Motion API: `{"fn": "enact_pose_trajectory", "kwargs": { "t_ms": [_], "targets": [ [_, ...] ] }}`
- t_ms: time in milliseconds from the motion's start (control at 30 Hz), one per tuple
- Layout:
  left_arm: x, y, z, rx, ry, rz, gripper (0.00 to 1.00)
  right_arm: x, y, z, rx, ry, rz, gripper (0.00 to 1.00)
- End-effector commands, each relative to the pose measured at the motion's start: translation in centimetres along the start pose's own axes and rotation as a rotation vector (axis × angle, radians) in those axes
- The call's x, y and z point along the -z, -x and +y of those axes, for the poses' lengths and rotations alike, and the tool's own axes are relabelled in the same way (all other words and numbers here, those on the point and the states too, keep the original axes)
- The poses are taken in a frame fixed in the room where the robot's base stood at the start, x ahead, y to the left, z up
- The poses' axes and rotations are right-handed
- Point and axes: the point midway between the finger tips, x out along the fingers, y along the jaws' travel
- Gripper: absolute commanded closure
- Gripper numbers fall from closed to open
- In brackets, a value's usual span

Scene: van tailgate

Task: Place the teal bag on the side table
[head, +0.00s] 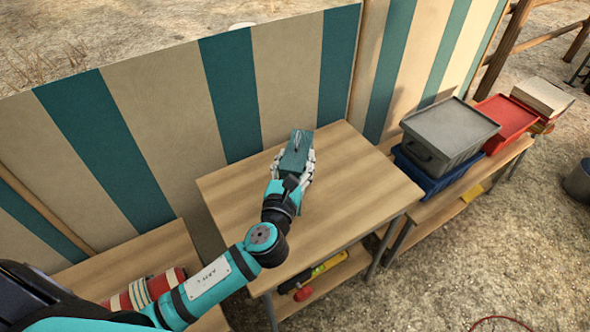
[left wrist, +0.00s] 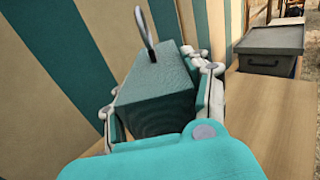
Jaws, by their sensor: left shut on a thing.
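The teal bag (head: 297,150) is a small box-like bag with a grey loop on top. My left gripper (head: 293,168) is shut on it, with white fingers on both sides, over the back part of the wooden side table (head: 340,190). In the left wrist view the bag (left wrist: 158,95) sits upright between the fingers of the gripper (left wrist: 160,100). Whether its underside touches the table top cannot be told. My right gripper is not in view.
A striped panel (head: 228,90) stands behind the table. To the right, a grey lidded bin (head: 450,130) and a red bin (head: 507,118) stand on another bench. A red and cream striped item (head: 145,288) lies at lower left. The table's right side is clear.

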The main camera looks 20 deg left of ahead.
Motion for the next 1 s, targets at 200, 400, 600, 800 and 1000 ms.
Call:
{"fn": "enact_pose_trajectory", "kwargs": {
  "t_ms": [200, 400, 600, 800, 1000],
  "targets": [
    [3.1, 0.1, 0.0, -0.001, -0.001, 0.001, 1.00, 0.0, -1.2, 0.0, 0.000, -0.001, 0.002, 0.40],
    [3.2, 0.1, 0.0, 0.000, 0.000, -0.001, 1.00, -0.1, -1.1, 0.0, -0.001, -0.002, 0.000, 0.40],
    [3.6, 0.1, 0.0, 0.000, -0.001, 0.002, 0.50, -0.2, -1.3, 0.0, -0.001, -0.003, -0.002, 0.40],
    [3.5, 0.1, 0.0, 0.000, -0.001, 0.002, 0.24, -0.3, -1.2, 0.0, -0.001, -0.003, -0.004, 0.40],
    [3.5, 0.1, 0.0, 0.000, -0.001, 0.002, 0.24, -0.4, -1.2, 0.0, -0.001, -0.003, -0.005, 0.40]
  ]
}}
